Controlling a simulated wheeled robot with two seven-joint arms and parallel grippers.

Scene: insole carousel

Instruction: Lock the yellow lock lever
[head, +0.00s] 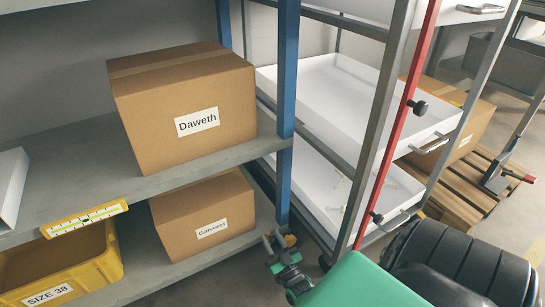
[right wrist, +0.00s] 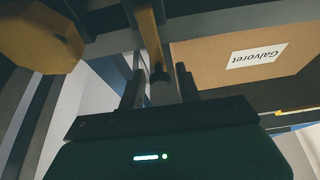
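In the right wrist view a yellow bar with a dark end, which looks like the lock lever (right wrist: 149,38), reaches down between the two fingers of my right gripper (right wrist: 160,70). The fingers stand apart with a gap on each side of the bar; I cannot see firm contact. A yellow, many-sided block (right wrist: 40,38) is at the upper left. In the head view my right gripper (head: 277,245) is low, beside the foot of the blue post, with a small yellow piece (head: 291,240) next to it. The lever's shape is mostly hidden there. My left gripper is not in view.
Grey shelves hold a carton marked Daweth (head: 185,110), a carton marked Galvoret (head: 205,215) and a yellow bin (head: 105,268). The blue post (head: 287,70) is close to my right gripper. A rack with white trays (head: 335,90) and a red upright (head: 400,125) stands right.

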